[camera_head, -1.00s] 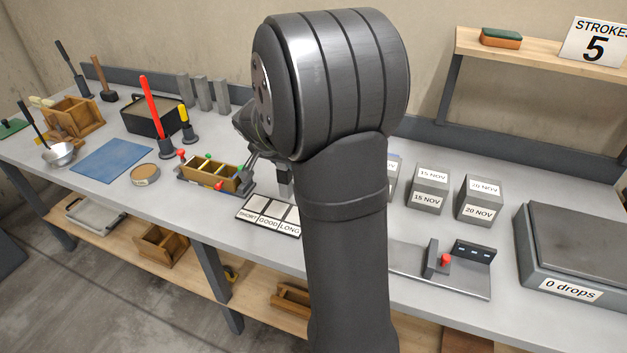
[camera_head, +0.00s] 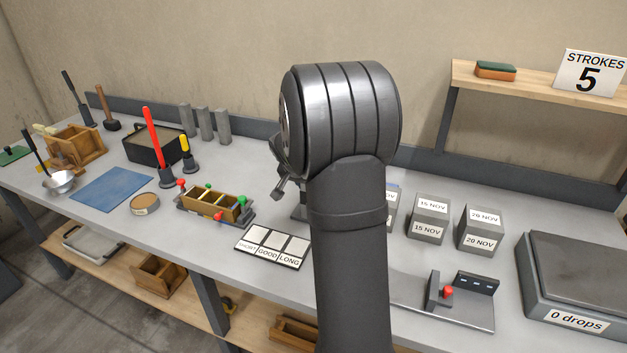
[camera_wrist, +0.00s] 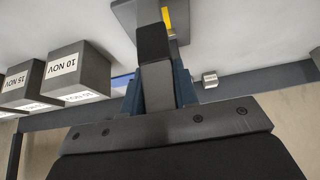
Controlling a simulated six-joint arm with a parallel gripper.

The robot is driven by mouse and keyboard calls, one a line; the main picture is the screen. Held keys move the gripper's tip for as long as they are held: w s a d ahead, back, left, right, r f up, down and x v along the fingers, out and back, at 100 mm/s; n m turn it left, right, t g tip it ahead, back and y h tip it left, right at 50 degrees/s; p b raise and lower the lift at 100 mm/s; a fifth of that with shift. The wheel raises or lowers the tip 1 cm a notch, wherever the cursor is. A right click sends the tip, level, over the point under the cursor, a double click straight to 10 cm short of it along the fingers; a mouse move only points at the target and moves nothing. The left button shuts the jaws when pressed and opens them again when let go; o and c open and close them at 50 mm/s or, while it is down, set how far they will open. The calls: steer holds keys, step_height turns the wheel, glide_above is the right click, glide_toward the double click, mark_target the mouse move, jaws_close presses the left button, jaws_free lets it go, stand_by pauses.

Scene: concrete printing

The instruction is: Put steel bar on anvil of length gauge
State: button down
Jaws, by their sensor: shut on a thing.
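The length gauge (camera_head: 468,311), a grey plate with an upright block, a red knob and a dark panel with small lights, stands at the right front of the bench in the head view. Its left end, where its anvil may be, is hidden behind my arm. In the head view, my gripper (camera_head: 279,178) shows only partly, left of my arm, above the bench.
The SHORT/GOOD/LONG tray (camera_head: 240,246) lies left of my arm, with a wooden mould (camera_head: 208,206) behind it. Labelled grey cubes (camera_head: 427,228) stand right of the arm. A scale (camera_head: 575,311) fills the right end. Bench between tray and mould is clear.

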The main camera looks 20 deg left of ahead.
steer(key=w, duration=0.2)
steer(key=w+f, duration=0.1)
steer(key=w, duration=0.2)
steer(key=shift+f, duration=0.3)
steer(key=c, duration=1.1)
jaws_free()
steer(key=shift+f, duration=0.1)
